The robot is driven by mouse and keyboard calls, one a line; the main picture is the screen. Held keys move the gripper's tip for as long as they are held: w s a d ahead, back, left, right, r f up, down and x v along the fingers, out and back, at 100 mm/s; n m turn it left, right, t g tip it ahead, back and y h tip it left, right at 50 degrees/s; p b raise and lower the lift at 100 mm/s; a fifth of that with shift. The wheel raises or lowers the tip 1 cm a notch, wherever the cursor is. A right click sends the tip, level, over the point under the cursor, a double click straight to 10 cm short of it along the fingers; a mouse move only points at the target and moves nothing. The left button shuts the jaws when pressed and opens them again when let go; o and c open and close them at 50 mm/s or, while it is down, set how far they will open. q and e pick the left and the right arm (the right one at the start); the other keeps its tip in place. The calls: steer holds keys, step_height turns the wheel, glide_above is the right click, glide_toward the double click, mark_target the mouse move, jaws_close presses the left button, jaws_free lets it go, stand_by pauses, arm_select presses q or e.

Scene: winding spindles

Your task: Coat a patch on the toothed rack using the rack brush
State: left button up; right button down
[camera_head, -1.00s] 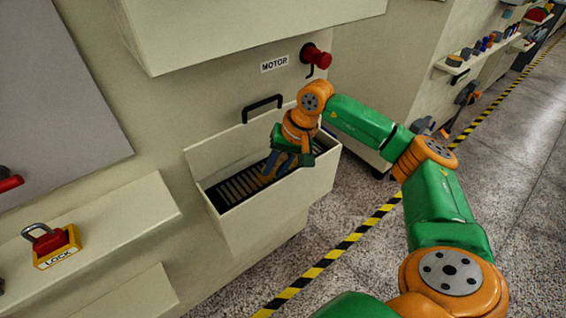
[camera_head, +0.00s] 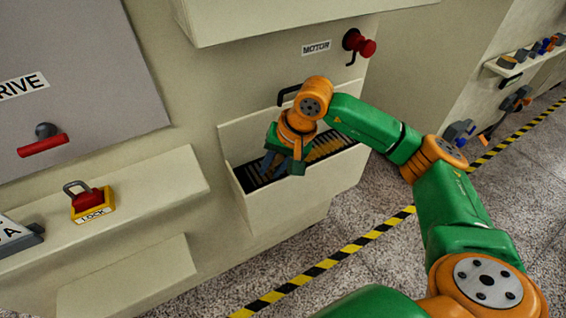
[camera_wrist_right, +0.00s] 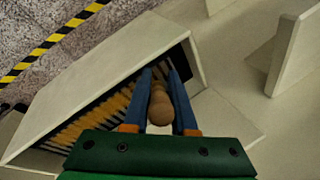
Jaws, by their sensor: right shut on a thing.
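The toothed rack (camera_head: 330,147) lies inside an open cream trough (camera_head: 300,198) on the machine front. Its teeth look amber to the right of my gripper and dark to the left. The amber teeth also show in the right wrist view (camera_wrist_right: 92,120). My right gripper (camera_head: 279,163) is down in the trough, over the rack. Its blue fingers (camera_wrist_right: 160,78) are shut on the rack brush, whose brown wooden handle (camera_wrist_right: 160,106) shows between them. The brush's bristle end is hidden, so contact with the teeth cannot be told. My left gripper is not in view.
A black handle (camera_head: 289,93) stands at the trough's back. A red knob (camera_head: 360,44) sits beside the MOTOR label (camera_head: 316,48). A padlock (camera_head: 91,203) lies on the left ledge (camera_head: 150,190). An upper cabinet (camera_head: 270,20) overhangs. The floor beside the striped tape (camera_head: 330,262) is clear.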

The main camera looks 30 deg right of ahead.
steer(key=shift+s+a+b, duration=0.15)
steer(key=shift+a+b, duration=0.55)
steer(key=shift+a, duration=2.85)
steer(key=shift+w+d+b, duration=0.25)
steer(key=shift+w+b, duration=0.1)
steer(key=shift+w, duration=0.1)
steer(key=shift+w+d+f+b, duration=0.1)
steer(key=shift+d+b, duration=0.3)
steer(key=shift+d, duration=0.95)
steer(key=shift+d+b, duration=0.65)
steer(key=shift+d, duration=2.25)
steer(key=shift+w+d, duration=0.1)
steer(key=shift+d, duration=3.8)
steer(key=shift+w+d+p, duration=0.15)
steer(key=shift+d+p, duration=0.6)
steer(key=shift+d, duration=1.05)
steer(key=shift+d+r+p, duration=0.2)
steer(key=shift+d+p, duration=0.3)
steer(key=shift+d, duration=0.55)
steer(key=shift+d+f, duration=0.1)
steer(key=shift+d, duration=0.5)
steer(key=shift+w+d+p, duration=0.1)
steer(key=shift+d+p, duration=0.75)
steer(key=shift+d, duration=0.9)
